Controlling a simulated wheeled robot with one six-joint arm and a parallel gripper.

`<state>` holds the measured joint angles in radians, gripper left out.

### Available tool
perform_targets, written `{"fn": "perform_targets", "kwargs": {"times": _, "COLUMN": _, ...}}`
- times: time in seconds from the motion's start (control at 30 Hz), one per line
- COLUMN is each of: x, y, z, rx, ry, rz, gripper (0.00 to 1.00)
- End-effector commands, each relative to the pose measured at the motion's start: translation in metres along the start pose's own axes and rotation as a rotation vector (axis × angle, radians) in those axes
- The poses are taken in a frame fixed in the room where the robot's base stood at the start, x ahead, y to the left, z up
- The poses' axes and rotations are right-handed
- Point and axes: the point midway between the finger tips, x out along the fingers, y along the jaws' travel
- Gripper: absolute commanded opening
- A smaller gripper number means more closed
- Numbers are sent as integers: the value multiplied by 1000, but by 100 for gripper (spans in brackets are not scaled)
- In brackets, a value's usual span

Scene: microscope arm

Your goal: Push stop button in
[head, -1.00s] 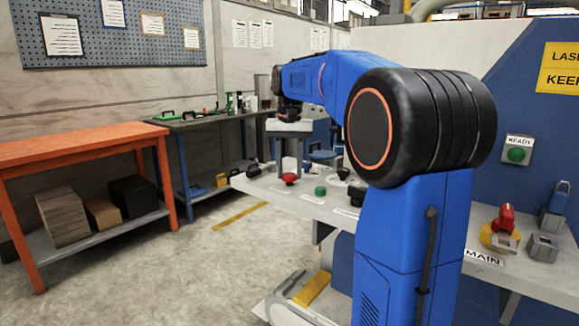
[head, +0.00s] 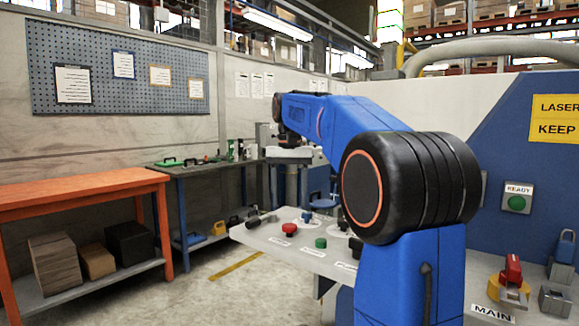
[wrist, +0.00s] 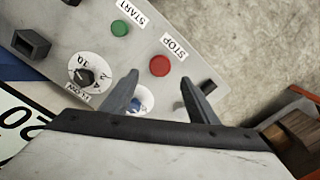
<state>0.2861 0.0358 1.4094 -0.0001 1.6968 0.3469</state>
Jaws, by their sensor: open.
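The red stop button (head: 289,229) stands raised on the grey control panel (head: 283,246), left of my arm in the head view. In the wrist view the round red stop button (wrist: 160,65) sits beside its STOP label (wrist: 175,47), just beyond and between my fingertips. My gripper (wrist: 160,78) is open and empty, its two fingers spread wide. In the head view my gripper (head: 289,139) hangs well above the panel, apart from the button. The green start button (head: 320,243) is near the stop button; it also shows in the wrist view (wrist: 119,28).
A dial (wrist: 85,76) and a partly hidden blue control (wrist: 141,99) are on the panel near my left finger. A black knob (wrist: 208,87) is at the panel edge. An orange workbench (head: 80,187) stands left, with open floor between.

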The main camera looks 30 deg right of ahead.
Motion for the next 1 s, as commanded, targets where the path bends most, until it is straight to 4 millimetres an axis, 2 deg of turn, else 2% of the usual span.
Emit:
{"fn": "perform_targets", "kwargs": {"times": 0.1, "x": -25, "y": 0, "z": -1, "rx": 0, "ry": 2, "rz": -1, "gripper": 54}}
{"fn": "perform_targets", "kwargs": {"times": 0.3, "x": -63, "y": 0, "z": -1, "rx": 0, "ry": 1, "rz": 0, "gripper": 54}}
{"fn": "perform_targets", "kwargs": {"times": 0.5, "x": -90, "y": 0, "z": -1, "rx": 0, "ry": -1, "rz": 0, "gripper": 54}}
{"fn": "perform_targets", "kwargs": {"times": 0.7, "x": -100, "y": 0, "z": 0, "rx": 0, "ry": -2, "rz": 1, "gripper": 54}}
{"fn": "perform_targets", "kwargs": {"times": 1.0, "x": -101, "y": 0, "z": 0, "rx": 0, "ry": -1, "rz": 0, "gripper": 54}}
